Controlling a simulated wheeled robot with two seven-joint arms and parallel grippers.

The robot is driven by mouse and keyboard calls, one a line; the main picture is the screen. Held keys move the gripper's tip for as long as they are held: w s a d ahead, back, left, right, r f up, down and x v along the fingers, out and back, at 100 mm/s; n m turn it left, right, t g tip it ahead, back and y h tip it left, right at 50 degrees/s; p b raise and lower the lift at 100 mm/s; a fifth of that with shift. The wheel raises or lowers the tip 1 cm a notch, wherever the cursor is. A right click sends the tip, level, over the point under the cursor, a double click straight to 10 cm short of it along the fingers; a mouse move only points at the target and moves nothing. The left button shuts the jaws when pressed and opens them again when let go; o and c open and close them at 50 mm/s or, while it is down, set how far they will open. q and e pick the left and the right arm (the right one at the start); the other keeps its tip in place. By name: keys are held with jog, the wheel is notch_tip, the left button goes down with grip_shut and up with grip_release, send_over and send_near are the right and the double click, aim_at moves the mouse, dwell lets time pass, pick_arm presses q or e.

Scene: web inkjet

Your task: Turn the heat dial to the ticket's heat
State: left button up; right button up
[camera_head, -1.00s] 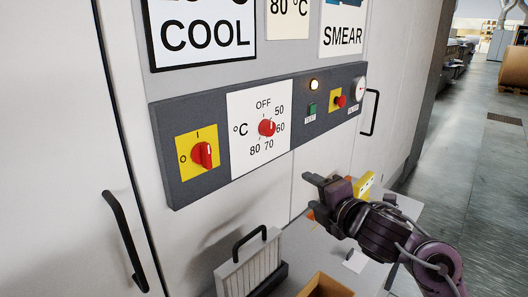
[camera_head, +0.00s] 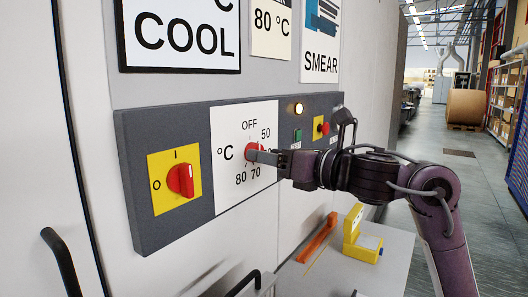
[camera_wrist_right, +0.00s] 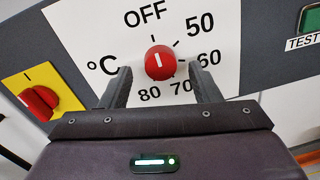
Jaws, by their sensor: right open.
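The red heat dial (camera_wrist_right: 159,62) sits on a white plate (camera_wrist_right: 85,40) marked OFF, 50, 60, 70 and 80 with °C. A short white line shows on its face, but which mark it points to is hard to tell. My right gripper (camera_wrist_right: 161,70) is open, its fingers on either side of the dial and not visibly pressing on it. In the head view the right gripper (camera_head: 264,154) partly covers the dial and the 60 mark. A cream card (camera_head: 271,20) above reads 80 °C; its top is cut off. My left gripper is out of view.
A red switch on a yellow plate (camera_head: 174,180) is left of the dial. A lit lamp (camera_head: 298,108), a green TEST button (camera_head: 297,135) and a red button on yellow (camera_head: 320,128) are to the right. A yellow tool (camera_head: 357,236) and an orange bar (camera_head: 318,238) lie below.

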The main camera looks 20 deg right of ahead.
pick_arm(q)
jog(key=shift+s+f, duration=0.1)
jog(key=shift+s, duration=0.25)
pick_arm(e)
jog(key=shift+x, duration=0.9)
jog(key=c, duration=1)
